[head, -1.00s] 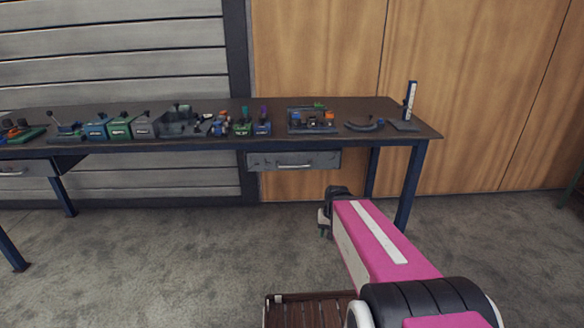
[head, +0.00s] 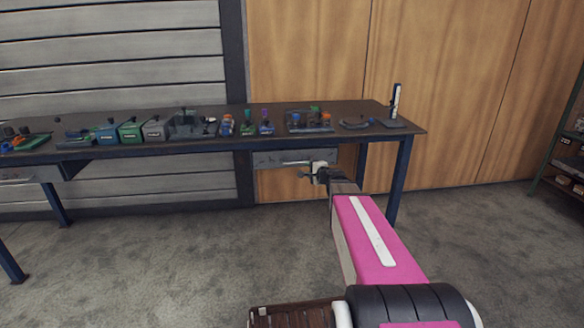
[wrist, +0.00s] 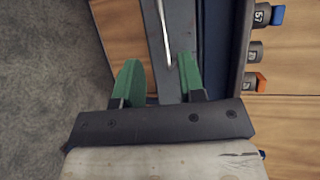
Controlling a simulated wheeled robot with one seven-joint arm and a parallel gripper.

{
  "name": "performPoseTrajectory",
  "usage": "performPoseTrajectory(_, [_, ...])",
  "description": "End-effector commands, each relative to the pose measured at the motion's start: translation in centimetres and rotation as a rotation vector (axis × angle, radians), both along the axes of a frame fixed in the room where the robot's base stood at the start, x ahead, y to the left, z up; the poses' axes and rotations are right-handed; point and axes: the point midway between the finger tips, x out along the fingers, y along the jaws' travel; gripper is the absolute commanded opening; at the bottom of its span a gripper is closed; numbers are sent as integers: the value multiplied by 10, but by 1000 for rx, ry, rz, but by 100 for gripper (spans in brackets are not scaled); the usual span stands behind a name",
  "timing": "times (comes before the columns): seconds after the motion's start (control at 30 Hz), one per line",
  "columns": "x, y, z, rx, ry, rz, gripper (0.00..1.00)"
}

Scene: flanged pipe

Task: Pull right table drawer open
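The right table drawer (head: 266,160) is a grey front under the worktop, and it looks closed. Its pale bar handle (head: 294,163) runs along the front. My gripper (head: 312,172) is at the right part of the drawer and hides some of it and the handle's right end. In the wrist view, my gripper's two green fingers (wrist: 160,75) are apart, with nothing clamped. The handle (wrist: 163,35) runs lengthwise in that picture, and its near end lies between the fingertips, closer to the right finger. I cannot tell whether a finger touches it.
The table (head: 350,137) carries several coloured boxes and parts along its top. A blue table leg (head: 400,180) stands right of my gripper. Another drawer (head: 22,174) is at the far left. Bare floor lies in front, and a shelf (head: 565,165) stands at the right edge.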

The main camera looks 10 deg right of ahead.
Motion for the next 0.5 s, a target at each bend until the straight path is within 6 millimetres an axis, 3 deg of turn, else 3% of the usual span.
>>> performPoseTrajectory(0.27, [15,2,-1,17,-4,-13,37])
performPoseTrajectory(0.5, [48,15,-7,16,-3,-11,37])
